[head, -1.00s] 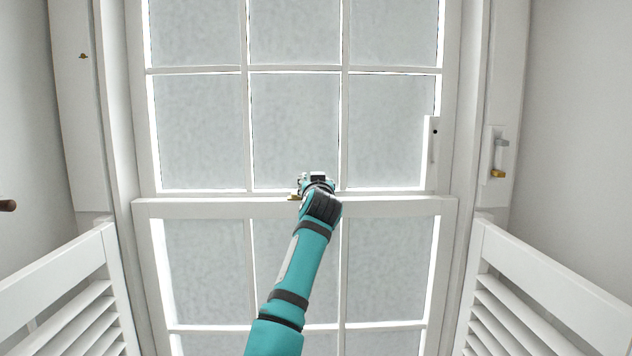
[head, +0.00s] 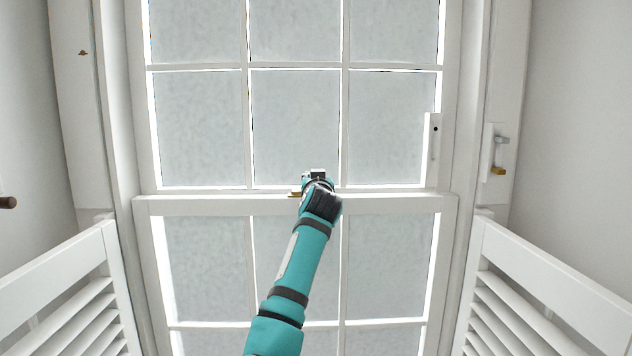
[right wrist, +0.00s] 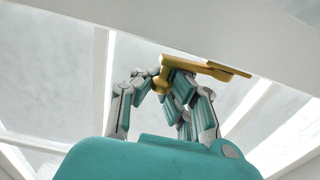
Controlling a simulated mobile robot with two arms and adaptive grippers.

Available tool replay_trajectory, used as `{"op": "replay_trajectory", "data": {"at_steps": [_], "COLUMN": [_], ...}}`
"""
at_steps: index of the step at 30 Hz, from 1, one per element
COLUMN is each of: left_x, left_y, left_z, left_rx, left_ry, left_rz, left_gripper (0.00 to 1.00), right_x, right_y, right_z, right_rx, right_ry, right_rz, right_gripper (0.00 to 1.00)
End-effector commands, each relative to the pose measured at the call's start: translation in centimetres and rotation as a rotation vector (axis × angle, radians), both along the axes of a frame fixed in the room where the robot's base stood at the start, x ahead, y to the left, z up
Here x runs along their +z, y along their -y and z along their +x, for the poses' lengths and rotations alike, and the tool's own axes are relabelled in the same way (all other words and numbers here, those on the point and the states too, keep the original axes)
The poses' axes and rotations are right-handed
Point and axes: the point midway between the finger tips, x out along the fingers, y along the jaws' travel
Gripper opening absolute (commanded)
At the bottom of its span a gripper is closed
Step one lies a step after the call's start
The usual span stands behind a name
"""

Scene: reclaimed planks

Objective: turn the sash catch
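The brass sash catch (right wrist: 207,68) sits at the meeting rail (head: 230,206) of the white sash window, near its middle. In the head view a small brass end of the catch (head: 294,194) shows just left of my right gripper (head: 314,176); the rest is hidden behind the gripper. In the right wrist view the fingers of my right gripper (right wrist: 163,88) bend in around the catch's rounded knob and appear closed on it. A flat brass arm of the catch reaches right from there under the white rail. My left gripper is out of view.
Louvred white shutters stand at the lower left (head: 70,285) and lower right (head: 545,290). A metal and brass fitting (head: 498,155) is on the right frame, and a brown knob (head: 8,202) is at the left edge. The upper panes are clear of obstacles.

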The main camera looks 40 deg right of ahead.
Motion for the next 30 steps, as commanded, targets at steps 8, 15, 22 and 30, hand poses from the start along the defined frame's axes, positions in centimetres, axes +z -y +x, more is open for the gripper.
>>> {"op": "replay_trajectory", "data": {"at_steps": [8, 15, 22, 30], "left_x": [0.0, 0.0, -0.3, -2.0], "left_y": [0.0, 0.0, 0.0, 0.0], "left_z": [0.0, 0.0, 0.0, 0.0], "left_rx": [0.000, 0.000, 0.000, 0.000], "left_ry": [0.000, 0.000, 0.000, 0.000], "left_rz": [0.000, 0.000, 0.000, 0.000], "left_gripper": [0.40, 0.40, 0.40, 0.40], "right_x": [-0.1, -0.2, -0.4, -0.3], "right_y": [-0.1, -0.7, -1.6, -2.5], "right_z": [-0.1, -0.6, -0.9, -1.3], "right_rx": [-0.054, -0.192, -0.367, -0.600], "right_ry": [-0.003, -0.004, -0.012, -0.013], "right_rz": [0.005, 0.008, 0.004, -0.007], "right_gripper": [0.00, 0.00, 0.00, 0.00]}}
